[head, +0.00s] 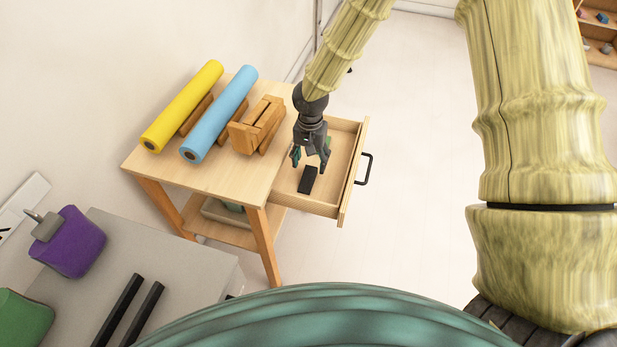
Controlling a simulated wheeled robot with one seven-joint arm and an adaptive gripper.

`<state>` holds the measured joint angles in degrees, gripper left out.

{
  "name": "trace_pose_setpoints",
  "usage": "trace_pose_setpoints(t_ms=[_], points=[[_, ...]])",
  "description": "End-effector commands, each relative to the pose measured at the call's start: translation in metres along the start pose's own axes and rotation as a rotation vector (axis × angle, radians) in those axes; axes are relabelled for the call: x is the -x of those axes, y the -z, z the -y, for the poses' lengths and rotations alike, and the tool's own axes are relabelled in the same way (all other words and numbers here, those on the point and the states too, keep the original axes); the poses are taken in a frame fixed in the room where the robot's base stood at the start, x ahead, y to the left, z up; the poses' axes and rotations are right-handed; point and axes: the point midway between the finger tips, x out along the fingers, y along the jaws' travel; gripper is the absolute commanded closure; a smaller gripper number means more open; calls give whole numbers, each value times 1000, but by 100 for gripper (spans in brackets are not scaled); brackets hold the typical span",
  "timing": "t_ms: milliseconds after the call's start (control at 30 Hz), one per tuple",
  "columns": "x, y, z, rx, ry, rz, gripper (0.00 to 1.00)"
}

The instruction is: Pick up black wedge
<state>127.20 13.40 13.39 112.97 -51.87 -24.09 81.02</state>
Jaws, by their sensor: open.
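The black wedge (308,180) lies in the open drawer (334,208) of the wooden table, near the drawer's front left part. It looks like a small dark block. My gripper (310,165) is open and points down just above the wedge. I cannot tell whether the fingertips touch it. A greenish thing (328,143) shows partly behind the gripper, and most of it is hidden.
A yellow roll (183,105), a blue roll (219,113) and a wooden block stack (257,125) lie on the tabletop. The drawer's black handle (365,169) sticks out to the right. A grey surface with a purple container (70,243) is at lower left. Floor right of the drawer is clear.

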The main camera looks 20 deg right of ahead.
Motion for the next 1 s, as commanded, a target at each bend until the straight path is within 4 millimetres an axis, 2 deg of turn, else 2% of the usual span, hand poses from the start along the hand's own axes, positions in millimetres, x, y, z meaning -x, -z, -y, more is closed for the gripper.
trace_pose_setpoints(t_ms=[133, 467, 833, 1000], points=[[-14, 0, 0, 1, -1, 1, 39], [-27, 0, 2, 2, 0, 1, 39], [-61, 2, 5, 1, -1, 1, 39], [-70, 3, 6, 1, 0, 0, 39]])
